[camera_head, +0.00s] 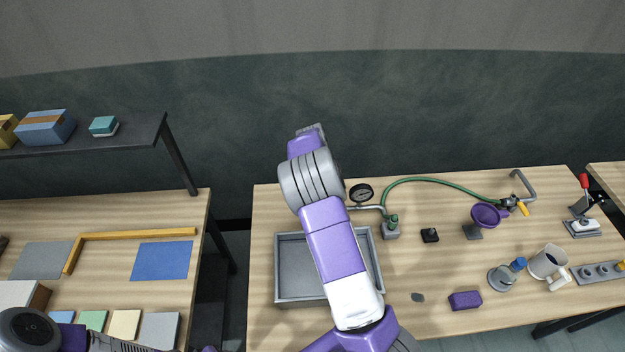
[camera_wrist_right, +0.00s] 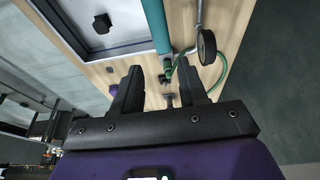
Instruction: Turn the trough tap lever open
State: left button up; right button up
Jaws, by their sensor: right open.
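A grey open trough (camera_head: 279,298) stands on the wooden table, partly hidden behind my right arm. Beside its right wall is a small grey block with a green fitting (camera_head: 392,219), a thin bent pipe and a round black gauge (camera_head: 361,193). I cannot make out which part is the tap lever. In the right wrist view the gauge (camera_wrist_right: 207,47) and a teal bar (camera_wrist_right: 155,25) show beyond the fingers. My right gripper (camera_wrist_right: 160,88) is open with nothing between its fingers, apart from these fittings. In the head view my arm hides most of it. My left gripper is not seen.
A green hose (camera_head: 440,180) runs to a bent pipe with a yellow handle (camera_head: 522,208). The table's back left corner is clear.

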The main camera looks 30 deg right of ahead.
jog(key=shift+w+d+f+b, duration=0.15)
jog(key=shift+f+b, duration=0.3)
jog(key=shift+f, duration=0.5)
jog(key=shift+b+x, duration=0.7)
jog(key=shift+x, duration=0.3)
jog(key=shift+b+x, duration=0.7)
jog(key=shift+x, duration=0.3)
jog(key=shift+d+r, duration=0.1)
